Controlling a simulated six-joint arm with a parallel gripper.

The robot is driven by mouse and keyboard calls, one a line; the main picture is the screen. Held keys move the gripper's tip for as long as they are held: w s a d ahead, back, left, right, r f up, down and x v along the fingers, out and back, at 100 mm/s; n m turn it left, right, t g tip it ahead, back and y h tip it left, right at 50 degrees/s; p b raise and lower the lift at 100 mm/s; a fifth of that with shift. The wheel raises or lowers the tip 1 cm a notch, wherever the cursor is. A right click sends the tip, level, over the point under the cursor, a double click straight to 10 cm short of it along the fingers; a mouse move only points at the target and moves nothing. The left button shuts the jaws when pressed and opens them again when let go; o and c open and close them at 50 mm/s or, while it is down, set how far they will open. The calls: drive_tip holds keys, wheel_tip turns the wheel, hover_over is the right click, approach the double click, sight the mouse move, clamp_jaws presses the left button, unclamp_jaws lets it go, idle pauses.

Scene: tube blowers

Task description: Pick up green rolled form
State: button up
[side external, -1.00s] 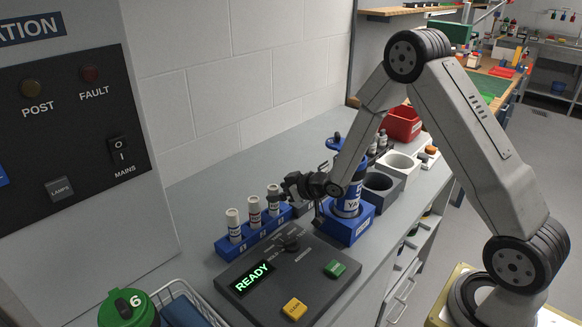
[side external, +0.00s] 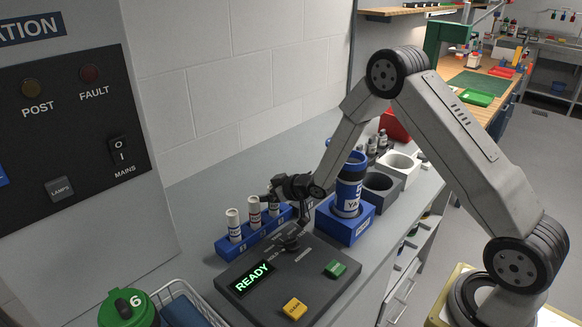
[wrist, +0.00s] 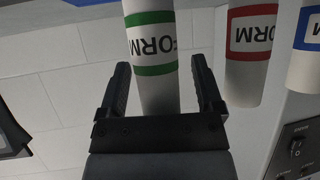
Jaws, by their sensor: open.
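The green rolled form is a white tube with green bands and the word FORM. In the wrist view the green rolled form (wrist: 152,50) stands between my two open fingers, with a narrow gap at each side. In the side view the green rolled form (side external: 273,208) is at the back right end of the blue rack (side external: 252,240), partly covered by my gripper (side external: 268,197). My gripper (wrist: 160,68) is open around the tube in the wrist view and not closed on it.
A red-banded form (side external: 254,210) and a blue-banded form (side external: 234,224) stand in the same rack. The console (side external: 287,275) with a READY display lies in front. A blue canister (side external: 349,185) in a blue holder stands to the right, near my forearm.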

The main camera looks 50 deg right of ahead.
clamp_jaws()
drive_tip(key=shift+r, duration=0.1)
drive_tip(key=s+a+r, duration=0.1)
drive_tip(key=s+r, duration=1.2)
drive_tip(key=s, duration=0.1)
idle(0.8)
drive_tip(key=shift+f, duration=0.1)
idle(0.4)
